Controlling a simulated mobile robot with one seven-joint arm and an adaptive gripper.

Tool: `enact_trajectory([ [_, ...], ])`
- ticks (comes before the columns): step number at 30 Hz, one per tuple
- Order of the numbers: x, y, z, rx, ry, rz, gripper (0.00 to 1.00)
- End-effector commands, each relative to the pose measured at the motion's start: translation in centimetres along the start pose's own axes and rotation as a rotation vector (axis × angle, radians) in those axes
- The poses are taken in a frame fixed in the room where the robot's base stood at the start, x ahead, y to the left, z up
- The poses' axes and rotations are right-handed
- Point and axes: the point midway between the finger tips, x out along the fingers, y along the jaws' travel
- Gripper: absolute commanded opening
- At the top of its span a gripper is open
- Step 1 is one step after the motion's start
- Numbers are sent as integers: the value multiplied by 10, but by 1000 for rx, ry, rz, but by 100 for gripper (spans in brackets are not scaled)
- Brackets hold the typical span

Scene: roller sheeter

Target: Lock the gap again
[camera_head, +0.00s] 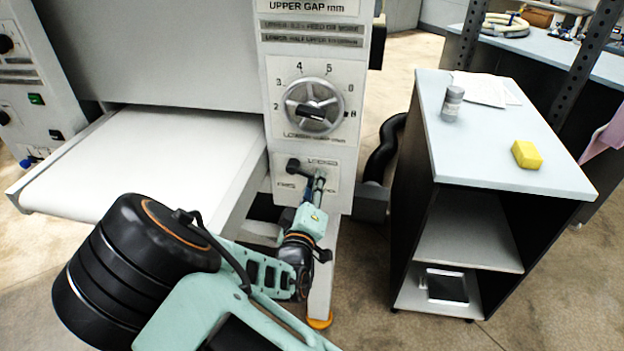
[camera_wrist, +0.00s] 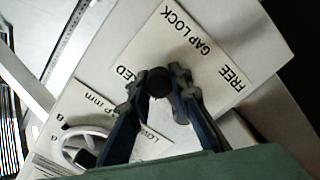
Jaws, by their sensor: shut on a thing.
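My gripper (camera_head: 319,180) reaches up from below at the lever's right end. In the wrist view my gripper (camera_wrist: 160,84) is shut on the lever's round black knob (camera_wrist: 157,82). The words "GAP LOCK" and "FREE" read clearly there; the "LOCKED" label is partly hidden by a finger. I cannot tell exactly which mark the lever points to.
A white feed table (camera_head: 150,160) lies left of the panel. A cabinet (camera_head: 500,170) stands to the right, with a grey jar (camera_head: 452,104), papers (camera_head: 482,89) and a yellow block (camera_head: 526,154) on top. Open floor shows between machine and cabinet.

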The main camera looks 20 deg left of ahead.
Motion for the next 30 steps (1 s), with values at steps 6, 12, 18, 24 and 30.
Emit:
enact_trajectory([
  [6, 0, 13, -6, -165, 0, 0, 0],
  [12, 0, 17, -8, -268, 0, 0, 0],
  [18, 0, 19, -9, -323, -1, 0, 0],
  [24, 0, 20, -9, -342, -1, 0, 0],
  [30, 0, 20, -9, -343, 0, 1, 0],
])
